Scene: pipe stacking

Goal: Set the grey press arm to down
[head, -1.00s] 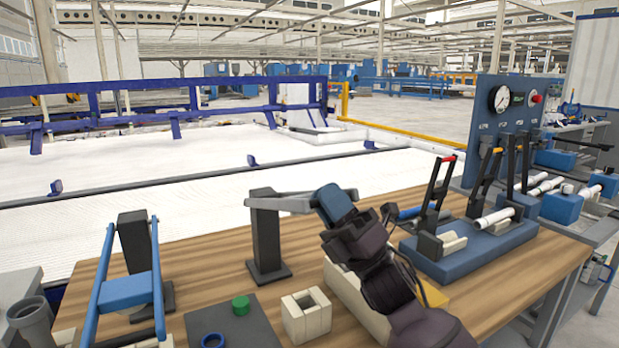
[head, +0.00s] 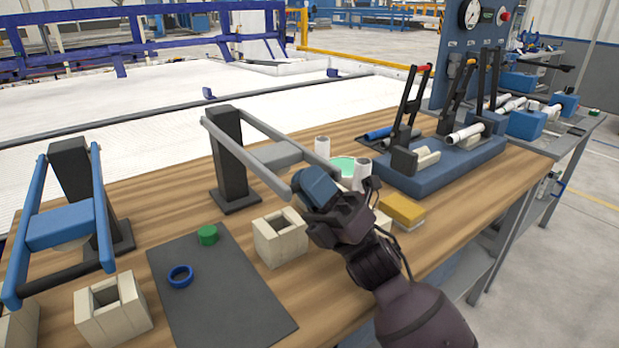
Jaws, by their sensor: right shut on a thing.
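The grey press has a dark upright post (head: 230,165) at the middle back of the table. Its grey press arm (head: 245,165) has two rails with a grey crosspiece (head: 276,154) between them. The arm slopes down from the top of the post toward the front right, its front end still above the table. My right gripper (head: 318,188), with blue fingertips, is shut on the front end of the arm; the grip itself is partly hidden by the gripper. My left gripper is not in view.
A blue press (head: 62,226) stands at the left. Beige blocks (head: 280,240), a green cap (head: 208,235) and a blue ring (head: 180,277) are in front. White pipe pieces (head: 361,173) stand near my right gripper. A blue rack (head: 440,168) with levers is at the right.

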